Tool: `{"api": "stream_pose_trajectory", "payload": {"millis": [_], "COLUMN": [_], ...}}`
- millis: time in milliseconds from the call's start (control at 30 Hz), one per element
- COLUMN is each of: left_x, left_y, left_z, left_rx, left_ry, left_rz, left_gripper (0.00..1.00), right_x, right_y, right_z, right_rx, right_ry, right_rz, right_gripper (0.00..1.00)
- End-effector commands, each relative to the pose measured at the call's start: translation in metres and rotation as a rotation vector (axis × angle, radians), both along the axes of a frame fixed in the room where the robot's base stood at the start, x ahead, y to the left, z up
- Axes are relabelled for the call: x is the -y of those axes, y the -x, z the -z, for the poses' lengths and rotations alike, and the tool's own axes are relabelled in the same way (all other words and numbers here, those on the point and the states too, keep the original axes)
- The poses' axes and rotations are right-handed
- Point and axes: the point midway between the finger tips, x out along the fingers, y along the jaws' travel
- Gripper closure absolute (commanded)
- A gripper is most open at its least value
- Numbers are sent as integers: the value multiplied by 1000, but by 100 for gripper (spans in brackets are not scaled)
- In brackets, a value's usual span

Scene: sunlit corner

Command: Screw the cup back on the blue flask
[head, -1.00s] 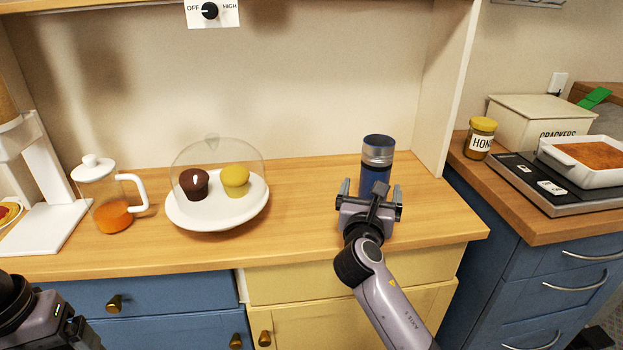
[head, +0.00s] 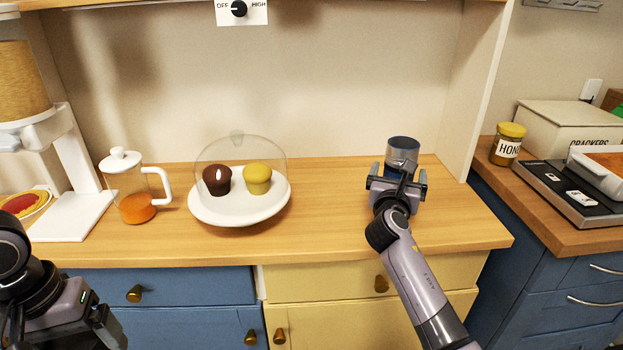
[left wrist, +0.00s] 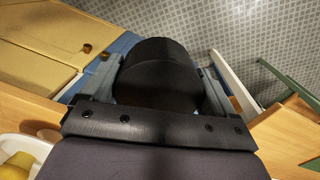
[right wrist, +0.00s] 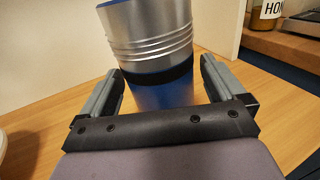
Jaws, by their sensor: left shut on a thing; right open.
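The blue flask (head: 403,150) stands upright on the wooden counter at the right, its ridged silver neck uncovered. In the right wrist view, its neck (right wrist: 150,32) and blue body (right wrist: 165,95) show between the fingers. My right gripper (head: 398,178) is open, with a finger on either side of the flask's body. My left gripper (head: 106,328) is low at the left, in front of the blue drawers. In the left wrist view, it is shut on a black round thing (left wrist: 158,78), which looks like the cup. The head view does not show this thing clearly.
A plate (head: 240,212) with two muffins under a clear dome stands mid-counter. A glass jug (head: 135,190) and a white machine (head: 75,180) are at the left. An upright panel (head: 478,100) rises just right of the flask. The counter between plate and flask is clear.

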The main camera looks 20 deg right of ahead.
Motion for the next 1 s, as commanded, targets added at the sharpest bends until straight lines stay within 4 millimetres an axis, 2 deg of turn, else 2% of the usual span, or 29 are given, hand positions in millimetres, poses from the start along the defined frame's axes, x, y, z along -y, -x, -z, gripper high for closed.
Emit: {"api": "stream_pose_trajectory", "payload": {"millis": [233, 667, 900, 933, 967, 1000], "left_x": [0, 0, 0, 0, 0, 0], "left_y": [0, 0, 0, 0, 0, 0], "left_z": [3, 3, 3, 3, 3, 3], "left_rx": [0, 0, 0, 0, 0, 0], "left_ry": [0, 0, 0, 0, 0, 0], "left_rz": [0, 0, 0, 0, 0, 0], "left_gripper": [46, 46, 46, 46, 46, 46], "right_x": [16, 17, 17, 17, 17, 17], "right_y": [-20, -22, -22, -23, -23, -23], "right_z": [0, 0, 0, -2, -2, -2], "right_rx": [1, 0, 0, 5, 4, 4], "right_ry": [1, 0, 0, 2, 2, 2], "right_rz": [1, 0, 0, 0, 0, 0], "right_gripper": [3, 3, 81, 81, 88, 88]}}
